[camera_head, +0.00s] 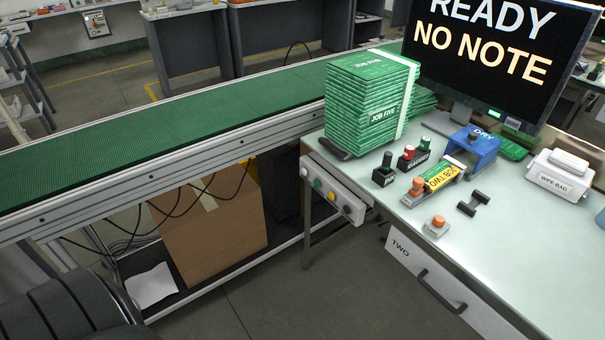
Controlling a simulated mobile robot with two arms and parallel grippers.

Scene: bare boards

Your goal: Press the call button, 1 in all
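No button in view has a label that I can read as "call". Neither of my grippers is in view.
The pale bench top (494,219) holds a stack of green packs (366,105), a dark screen (498,50) reading "READY NO NOTE", small stamps, a blue holder (473,148) and a white wipe box (559,173). A green conveyor (200,118) runs left. A cardboard box (213,222) stands below.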

